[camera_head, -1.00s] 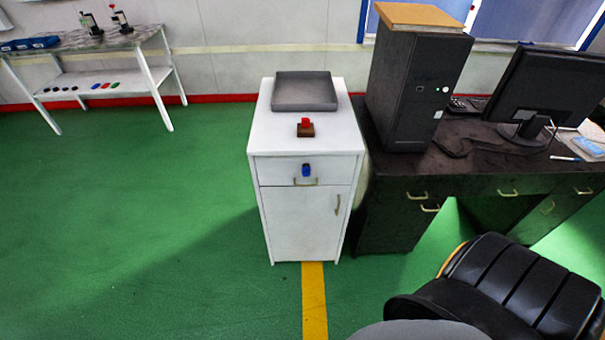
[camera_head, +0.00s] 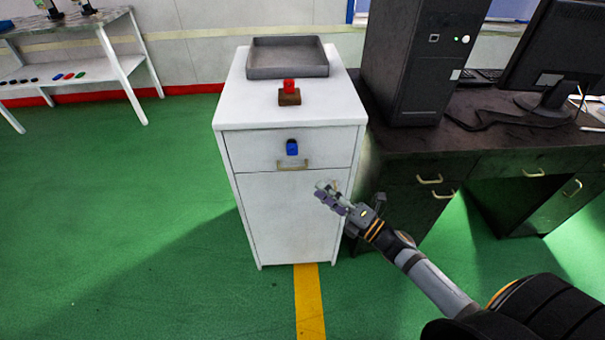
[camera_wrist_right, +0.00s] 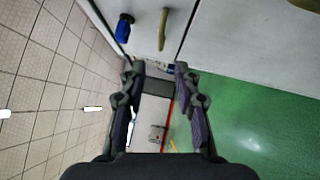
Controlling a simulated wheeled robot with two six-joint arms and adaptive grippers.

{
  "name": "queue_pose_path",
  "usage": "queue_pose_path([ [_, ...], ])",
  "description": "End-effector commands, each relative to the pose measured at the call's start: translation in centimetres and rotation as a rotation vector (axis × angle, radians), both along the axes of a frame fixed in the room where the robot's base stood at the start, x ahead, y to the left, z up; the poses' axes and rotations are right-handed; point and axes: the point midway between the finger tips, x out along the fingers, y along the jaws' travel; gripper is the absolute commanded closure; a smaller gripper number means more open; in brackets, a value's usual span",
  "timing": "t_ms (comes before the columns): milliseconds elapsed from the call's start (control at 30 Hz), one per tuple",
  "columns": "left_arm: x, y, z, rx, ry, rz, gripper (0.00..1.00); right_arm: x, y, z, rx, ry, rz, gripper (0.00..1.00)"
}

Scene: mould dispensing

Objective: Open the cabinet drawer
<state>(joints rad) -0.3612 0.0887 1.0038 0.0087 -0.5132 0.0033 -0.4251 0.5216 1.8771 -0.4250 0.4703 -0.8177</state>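The white cabinet (camera_head: 290,215) stands on the green floor, with its shut drawer (camera_head: 248,152) at the top of its front. My right gripper (camera_head: 322,192) is below and to the right of the handle, in front of the cabinet door, not touching the handle. In the right wrist view its two fingers (camera_wrist_right: 160,69) are apart with nothing between them. The handle (camera_wrist_right: 163,29) and the blue part (camera_wrist_right: 124,28) show beyond the fingertips there. My left gripper is not in view.
A grey tray (camera_head: 288,73) and a red button on a brown base (camera_head: 289,94) are on the cabinet top. A dark desk (camera_head: 490,145) with a computer tower (camera_head: 415,65) stands close on the right. The floor left of the cabinet is clear.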

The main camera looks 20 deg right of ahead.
Motion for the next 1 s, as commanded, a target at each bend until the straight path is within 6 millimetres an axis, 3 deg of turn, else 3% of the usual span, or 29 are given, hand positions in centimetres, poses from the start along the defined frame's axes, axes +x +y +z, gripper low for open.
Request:
queue_pose_path([
  [167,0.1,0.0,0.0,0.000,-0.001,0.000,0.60,2.1,1.0,0.4,0.006,-0.002,-0.005,0.68],
  [533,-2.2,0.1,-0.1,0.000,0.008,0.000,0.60,7.9,4.3,1.4,0.009,0.003,-0.006,0.68],
  [933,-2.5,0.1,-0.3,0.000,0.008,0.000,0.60,8.8,4.9,1.3,0.005,0.004,-0.003,0.68],
  [1000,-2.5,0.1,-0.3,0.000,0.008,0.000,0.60,8.8,4.9,1.3,0.005,0.004,-0.003,0.76],
])
